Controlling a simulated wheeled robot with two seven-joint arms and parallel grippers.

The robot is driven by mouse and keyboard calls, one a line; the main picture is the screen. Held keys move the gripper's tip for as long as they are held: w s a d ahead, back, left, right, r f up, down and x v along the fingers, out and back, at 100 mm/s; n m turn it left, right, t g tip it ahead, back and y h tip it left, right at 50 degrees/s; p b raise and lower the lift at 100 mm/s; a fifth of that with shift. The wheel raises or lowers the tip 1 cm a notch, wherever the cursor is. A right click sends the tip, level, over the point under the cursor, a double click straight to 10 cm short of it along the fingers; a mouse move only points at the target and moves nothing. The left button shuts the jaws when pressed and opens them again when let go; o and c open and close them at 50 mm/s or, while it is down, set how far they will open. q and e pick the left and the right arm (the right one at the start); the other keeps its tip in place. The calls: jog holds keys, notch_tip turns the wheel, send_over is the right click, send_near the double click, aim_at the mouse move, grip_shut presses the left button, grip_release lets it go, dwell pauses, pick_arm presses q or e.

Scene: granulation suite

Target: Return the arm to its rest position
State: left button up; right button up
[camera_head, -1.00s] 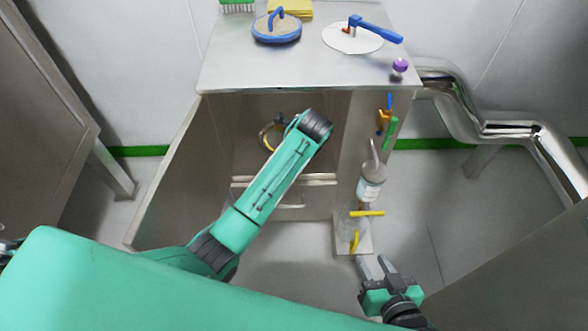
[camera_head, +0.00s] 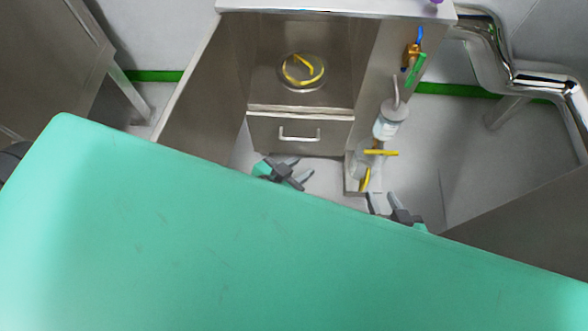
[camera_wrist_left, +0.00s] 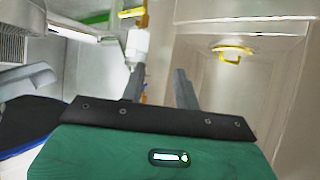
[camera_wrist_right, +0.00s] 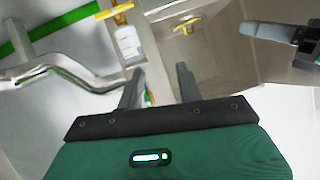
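My left gripper (camera_head: 298,177) is in front of the cabinet's drawer in the head view, with its fingers apart and nothing between them. Its open fingers also show in the left wrist view (camera_wrist_left: 158,88). My right gripper (camera_head: 381,204) is further right, below the yellow-handled valve, partly hidden by my green body. In the right wrist view its fingers (camera_wrist_right: 160,82) stand apart and empty. My left arm's links are hidden in the head view.
An open cabinet holds a round lid with a yellow handle (camera_head: 303,70) above a closed drawer (camera_head: 300,135). A labelled bottle (camera_head: 386,126) and a yellow-handled valve (camera_head: 381,153) are at its right side. A steel pipe (camera_head: 545,82) runs along the right. Floor (camera_head: 450,150) is clear between.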

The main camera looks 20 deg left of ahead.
pick_arm(q)
jog(key=shift+s+a+r+n+t, duration=0.15)
jog(key=shift+s+r+n+t, duration=0.25)
jog(key=shift+s+r+n, duration=0.75)
jog(key=shift+w+r, duration=0.1)
pick_arm(e)
jog(key=shift+w+r, duration=0.1)
